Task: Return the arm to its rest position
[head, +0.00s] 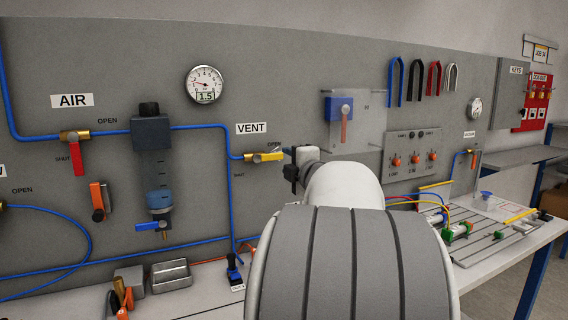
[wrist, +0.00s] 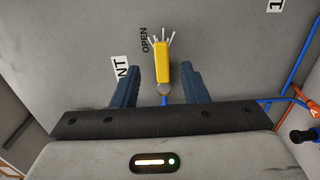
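My gripper (wrist: 160,70) is open in the wrist view, its two blue fingers spread apart with nothing held. The yellow handle of the VENT valve (wrist: 162,62) shows between the fingertips; I cannot tell how far beyond them it is. In the head view my arm reaches toward the grey panel, and the dark end of my gripper (head: 291,173) is just right of and below the VENT valve's yellow handle (head: 268,157). My arm hides part of the panel and bench.
The grey panel (head: 270,75) carries a gauge (head: 205,84), the AIR valve's red handle (head: 77,157), a filter unit (head: 152,135) and blue tubing. A clear cover (head: 370,110) sits right of my gripper. The bench (head: 200,300) runs below with a metal tray (head: 171,274).

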